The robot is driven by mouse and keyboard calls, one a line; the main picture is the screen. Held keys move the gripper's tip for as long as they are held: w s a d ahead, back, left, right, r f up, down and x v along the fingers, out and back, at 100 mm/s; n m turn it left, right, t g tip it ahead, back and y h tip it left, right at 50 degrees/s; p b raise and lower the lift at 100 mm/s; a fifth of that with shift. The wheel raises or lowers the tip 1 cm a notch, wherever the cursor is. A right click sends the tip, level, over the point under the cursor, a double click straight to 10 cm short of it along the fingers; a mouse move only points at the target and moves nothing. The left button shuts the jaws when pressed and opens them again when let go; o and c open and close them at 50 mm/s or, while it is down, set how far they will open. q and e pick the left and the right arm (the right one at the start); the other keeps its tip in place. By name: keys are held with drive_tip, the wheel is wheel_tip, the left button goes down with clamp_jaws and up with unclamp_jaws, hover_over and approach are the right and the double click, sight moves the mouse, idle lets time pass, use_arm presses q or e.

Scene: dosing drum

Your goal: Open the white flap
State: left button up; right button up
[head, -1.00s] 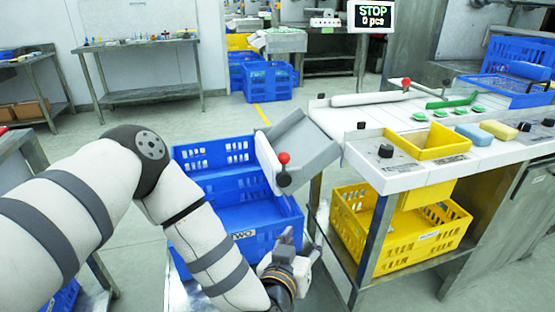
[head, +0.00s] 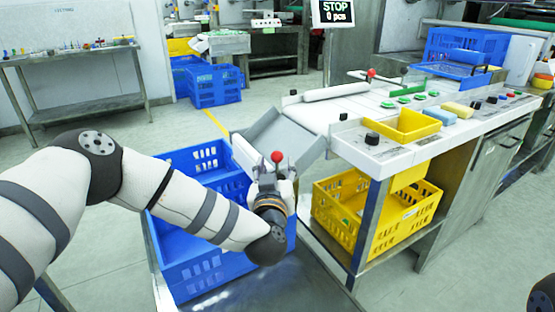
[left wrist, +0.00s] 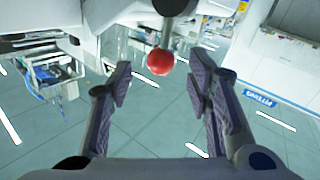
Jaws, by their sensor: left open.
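The white flap (head: 245,157) closes the lower end of a grey metal chute (head: 284,138), above the blue crate. A red ball knob (head: 277,157) on a short stem shows at its right side. The red knob also shows in the left wrist view (left wrist: 161,62), at the top middle, just beyond and between the fingertips. My left gripper (head: 272,182) is just below and in front of the knob, and partly hides the flap's right end. In the left wrist view my left gripper (left wrist: 160,86) is open, with nothing between its fingers. My right gripper is out of view.
A blue crate (head: 190,278) stands below the flap. To the right is a white bench (head: 385,150) with a yellow tray (head: 402,128), black knobs and a second red-tipped lever (head: 371,73). A yellow crate (head: 343,228) sits on its lower shelf. A screen (head: 333,13) reads STOP, 0 pcs.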

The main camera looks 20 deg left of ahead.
sight(277, 161)
use_arm(q)
drive_tip(key=x, duration=0.4)
drive_tip(key=shift+w+a+f+b, duration=0.1)
drive_tip(key=shift+w+f+b, duration=0.05)
drive_tip(key=shift+w+b, duration=0.2)
drive_tip(key=shift+w, duration=0.2)
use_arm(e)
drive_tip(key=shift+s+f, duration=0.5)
use_arm(q)
drive_tip(key=shift+c, duration=0.6)
clamp_jaws()
